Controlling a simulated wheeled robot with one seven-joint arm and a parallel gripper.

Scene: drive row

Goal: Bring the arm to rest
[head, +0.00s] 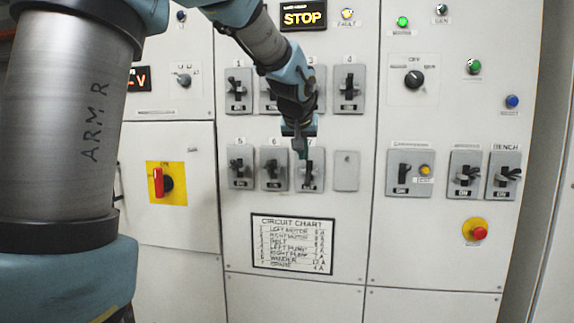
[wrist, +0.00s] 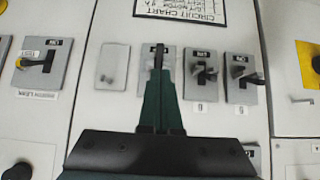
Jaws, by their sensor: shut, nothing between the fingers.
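My arm reaches down from the top of the head view, across the breaker panel. My gripper (head: 302,152) is shut and empty, with its fingertips in front of the upper part of breaker 7 (head: 311,181). In the wrist view, which is upside down, the closed dark green fingers (wrist: 159,62) point at the panel and cover most of breaker 7. I cannot tell whether the fingertips touch it. Breaker 6 (head: 274,169) and breaker 5 (head: 241,168) are to its left in the head view. A blank plate (head: 346,171) is to its right.
A red rotary switch (head: 158,182) is on the left door. A circuit chart (head: 293,244) is below the breakers. A red button (head: 479,233) and bench switch (head: 504,176) are at right.

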